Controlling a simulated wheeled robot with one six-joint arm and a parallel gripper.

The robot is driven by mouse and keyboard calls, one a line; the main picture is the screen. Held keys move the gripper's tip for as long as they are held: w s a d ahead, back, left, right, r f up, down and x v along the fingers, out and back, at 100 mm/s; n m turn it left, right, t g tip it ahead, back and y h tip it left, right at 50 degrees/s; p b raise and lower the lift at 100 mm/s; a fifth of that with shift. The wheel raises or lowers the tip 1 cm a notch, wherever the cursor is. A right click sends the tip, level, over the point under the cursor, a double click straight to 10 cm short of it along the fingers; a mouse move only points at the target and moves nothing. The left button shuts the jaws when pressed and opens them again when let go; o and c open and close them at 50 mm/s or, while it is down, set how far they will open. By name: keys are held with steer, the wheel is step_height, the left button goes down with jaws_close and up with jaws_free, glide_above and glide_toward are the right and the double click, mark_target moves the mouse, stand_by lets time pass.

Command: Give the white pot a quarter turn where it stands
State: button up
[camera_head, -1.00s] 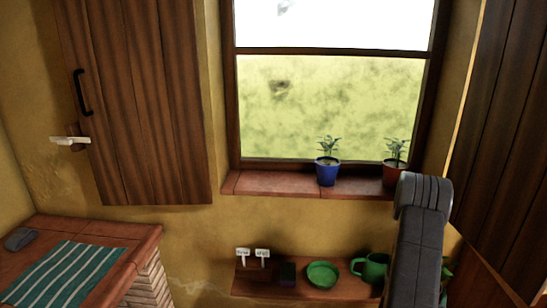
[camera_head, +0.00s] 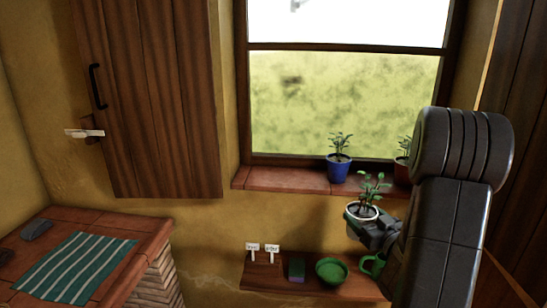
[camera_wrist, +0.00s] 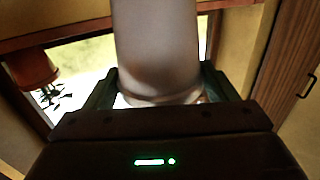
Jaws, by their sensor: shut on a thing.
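The white pot (camera_head: 361,213), with a leafy green plant in it, is in front of the wall between the window sill and the lower shelf. My gripper (camera_head: 366,228) is shut on it, with the dark fingers at its sides. In the wrist view the pot (camera_wrist: 155,50) fills the middle between the two fingers and looks greyish in shade. The pot looks upright and held in the air; its underside is hidden, so I cannot tell if it touches anything.
A blue pot (camera_head: 338,171) and a red pot (camera_head: 402,171) stand on the brick window sill (camera_head: 285,180). The shelf (camera_head: 262,284) below holds plant labels, a sponge (camera_head: 297,269), a green bowl (camera_head: 331,270) and a green mug (camera_head: 372,265). A striped cloth (camera_head: 75,265) lies on the left counter.

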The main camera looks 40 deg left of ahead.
steer(key=s+a+r+n+g+y, duration=0.1)
steer(key=a+r+n+g+y, duration=0.1)
steer(key=a+r+g, duration=0.3)
steer(key=shift+s+a+r+n+g, duration=0.3)
steer(key=shift+a+r+n, duration=0.5)
steer(key=shift+a, duration=0.45)
steer(key=shift+f, duration=0.15)
